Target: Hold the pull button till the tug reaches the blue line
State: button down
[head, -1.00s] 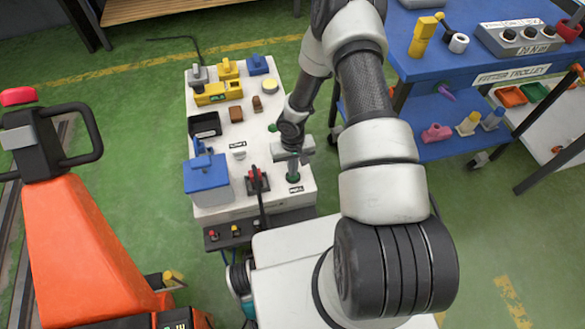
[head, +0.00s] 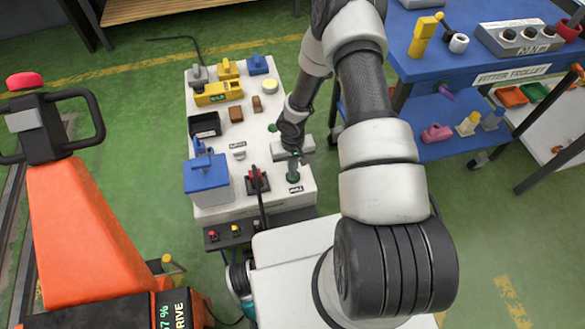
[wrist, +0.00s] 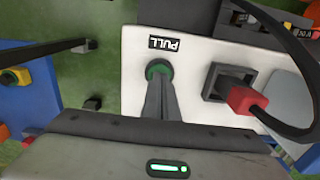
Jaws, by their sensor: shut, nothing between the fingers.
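The pull button is a round green button (wrist: 158,68) beside a PULL label (wrist: 164,43) on the white console top. In the head view the green button (head: 292,179) is mostly covered by my gripper. My gripper (wrist: 160,82) is shut and empty, pointing down with its fingertips on or just over the button; I cannot tell how far it is pressed. It also shows in the head view (head: 294,173). An orange machine (head: 85,235) with a black handle and a DRIVE display stands at the left; it looks like the tug. I see no blue line.
A blue trolley (head: 440,60) stands at the right. Green floor lies between.

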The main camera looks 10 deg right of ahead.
jog(key=shift+s+d+f, duration=0.2)
jog(key=shift+s+f, duration=0.1)
jog(key=shift+f, duration=0.1)
notch_tip(320, 180, up, 15)
jog(key=p, duration=0.5)
jog(key=shift+w+a, duration=0.15)
jog(key=shift+w, duration=0.15)
jog(key=shift+f, duration=0.1)
jog(key=s+d+r+t+h, duration=0.1)
jog(key=d+r, duration=0.1)
jog(key=r, duration=1.2)
jog(key=d+r+t+h, duration=0.1)
jog(key=d+r, duration=0.2)
jog(key=r, duration=1)
jog(key=s+a+r+t+y, duration=0.1)
jog(key=s+a+r+t, duration=0.1)
jog(key=s+r, duration=0.7)
jog(key=s+a+r+t+y, duration=0.1)
jog(key=s+a+r+t, duration=0.15)
jog(key=s+r, duration=0.7)
notch_tip(320, 180, up, 16)
jog(key=g+p, duration=0.1)
jog(key=p, duration=1.6)
jog(key=shift+f, duration=0.15)
